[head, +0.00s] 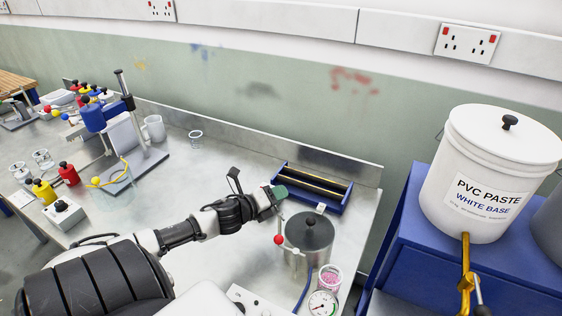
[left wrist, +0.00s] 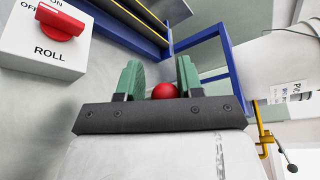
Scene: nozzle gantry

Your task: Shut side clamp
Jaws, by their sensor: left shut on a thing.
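The side clamp, with a red ball knob (head: 279,239), is at the pot's left side. My left gripper (head: 276,194) is just behind the pot's left side, its green fingers shut on part of the clamp. In the left wrist view the red ball (left wrist: 165,91) shows between the green fingers (left wrist: 160,76), nearer the right one. The exact contact is hidden. My right gripper is not in view.
A blue-framed roller unit (head: 313,187) with a ROLL switch (left wrist: 52,33) lies just behind the gripper. A dial gauge (head: 322,303) and a pink-filled cup (head: 330,278) stand before the pot. A white PVC paste bucket (head: 490,205) is at right. The bench's middle is clear.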

